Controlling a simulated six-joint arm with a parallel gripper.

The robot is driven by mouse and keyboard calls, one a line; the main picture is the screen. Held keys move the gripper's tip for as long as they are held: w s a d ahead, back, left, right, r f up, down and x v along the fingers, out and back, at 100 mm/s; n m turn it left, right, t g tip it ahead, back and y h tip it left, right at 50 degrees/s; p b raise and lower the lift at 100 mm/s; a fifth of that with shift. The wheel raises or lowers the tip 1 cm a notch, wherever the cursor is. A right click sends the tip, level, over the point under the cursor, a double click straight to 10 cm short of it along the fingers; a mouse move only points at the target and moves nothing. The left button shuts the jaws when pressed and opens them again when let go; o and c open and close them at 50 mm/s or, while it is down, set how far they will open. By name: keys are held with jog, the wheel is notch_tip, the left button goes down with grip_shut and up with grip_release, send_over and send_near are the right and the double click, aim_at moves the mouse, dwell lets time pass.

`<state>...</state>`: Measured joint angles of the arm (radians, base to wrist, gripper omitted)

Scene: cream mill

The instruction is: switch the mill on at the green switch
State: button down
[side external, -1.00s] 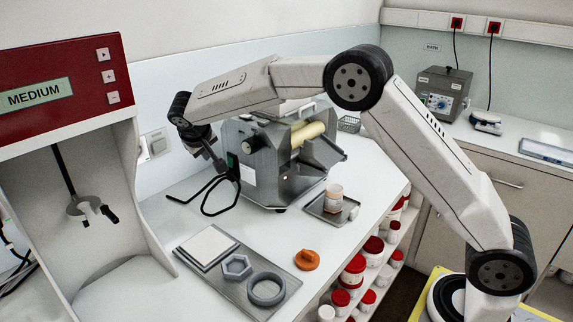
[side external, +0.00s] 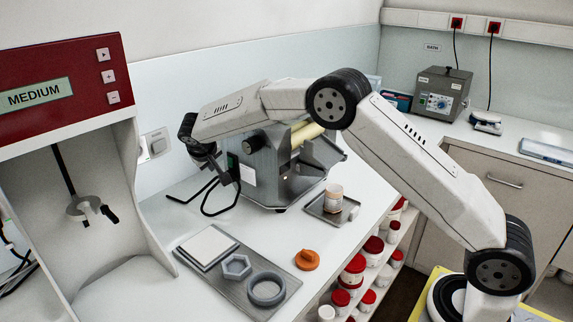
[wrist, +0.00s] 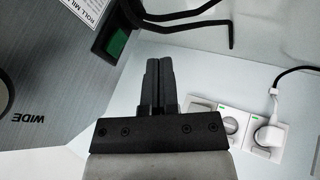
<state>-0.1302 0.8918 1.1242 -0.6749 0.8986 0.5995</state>
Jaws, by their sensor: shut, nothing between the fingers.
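The grey metal mill (side external: 268,185) stands on the bench with a cream-coloured roller on top. Its green switch (wrist: 116,42) is in a black frame on the mill's panel in the wrist view, up and to the left of my fingertips. In the side view the switch is small and partly hidden by my wrist. My gripper (wrist: 153,62) is shut and empty, its two fingers together. It is beside the switch end of the mill, and I see a gap between the fingertips and the switch in the wrist view. Whether the switch is on I cannot tell.
Black bent rods (side external: 190,190) stick out from the mill near my gripper. Wall sockets with a white plug (wrist: 268,135) lie to the right in the wrist view. A jar (side external: 333,194) stands on a small tray in front of the mill. A red-topped machine (side external: 60,75) stands at left.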

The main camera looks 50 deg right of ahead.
aim_at(230, 170)
jog(key=shift+w+d+f, duration=0.15)
jog(key=shift+d+f, duration=0.3)
jog(key=shift+d, duration=0.45)
jog(key=shift+w+d+f, duration=0.2)
jog(key=shift+d+f, duration=0.3)
jog(key=shift+d, duration=0.35)
jog(key=shift+w+d+f, duration=0.15)
jog(key=shift+d+f, duration=0.3)
jog(key=shift+d, duration=0.45)
jog(key=shift+d+f, duration=0.2)
jog(key=shift+d, duration=0.2)
jog(key=shift+f, duration=0.15)
